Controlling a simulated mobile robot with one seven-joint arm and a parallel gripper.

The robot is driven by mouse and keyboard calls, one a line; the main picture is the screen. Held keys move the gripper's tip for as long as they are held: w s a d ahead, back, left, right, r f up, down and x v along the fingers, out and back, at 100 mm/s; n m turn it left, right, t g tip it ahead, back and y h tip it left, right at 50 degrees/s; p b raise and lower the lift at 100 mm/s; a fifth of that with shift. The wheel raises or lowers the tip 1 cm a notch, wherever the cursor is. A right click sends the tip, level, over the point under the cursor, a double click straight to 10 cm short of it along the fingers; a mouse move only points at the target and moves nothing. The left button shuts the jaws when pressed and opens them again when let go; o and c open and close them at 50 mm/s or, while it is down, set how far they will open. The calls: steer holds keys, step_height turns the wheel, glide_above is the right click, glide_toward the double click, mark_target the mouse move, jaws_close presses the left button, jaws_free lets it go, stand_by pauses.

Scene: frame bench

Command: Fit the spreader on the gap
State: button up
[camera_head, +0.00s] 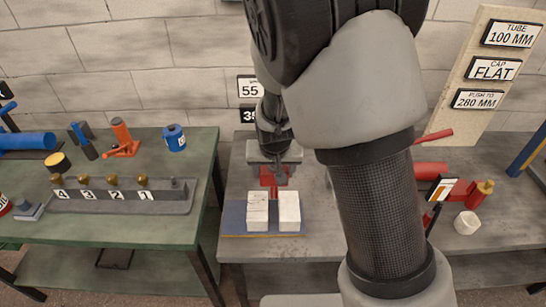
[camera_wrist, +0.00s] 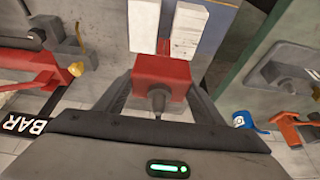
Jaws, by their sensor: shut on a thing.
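The spreader is a red block (camera_head: 279,173) with a dark round knob; in the wrist view it (camera_wrist: 161,73) sits between my fingers. My gripper (camera_head: 273,165) is shut on it; its fingers also show in the wrist view (camera_wrist: 160,92). Two white blocks, left (camera_head: 258,211) and right (camera_head: 289,211), stand side by side with a narrow gap between them. In the head view the spreader is just behind the blocks, roughly in line with the gap. Its front end looks close to the gap, but I cannot tell whether it touches or enters it.
The blocks stand on a blue mat (camera_head: 232,218) on the grey bench. My arm covers the bench right of them. A white cup (camera_head: 467,222) and red tools lie farther right. A green bench (camera_head: 150,229) with a numbered rack stands left, across a narrow space.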

steer(key=shift+w, duration=0.1)
stand_by(0.3)
steer(key=shift+f+b, duration=2.3)
steer(key=shift+f, duration=0.55)
step_height(320, 180, down, 6)
steer(key=b, duration=0.4)
steer(key=shift+b, duration=0.3)
stand_by(1.8)
steer(key=o, duration=1.8)
steer(key=shift+c, duration=0.2)
steer(key=shift+o, duration=1.1)
steer(key=shift+f, duration=0.15)
steer(key=p+v, duration=0.5)
steer(key=v, duration=1.2)
steer(key=shift+s+r+p, duration=0.25)
steer(key=shift+p, duration=0.1)
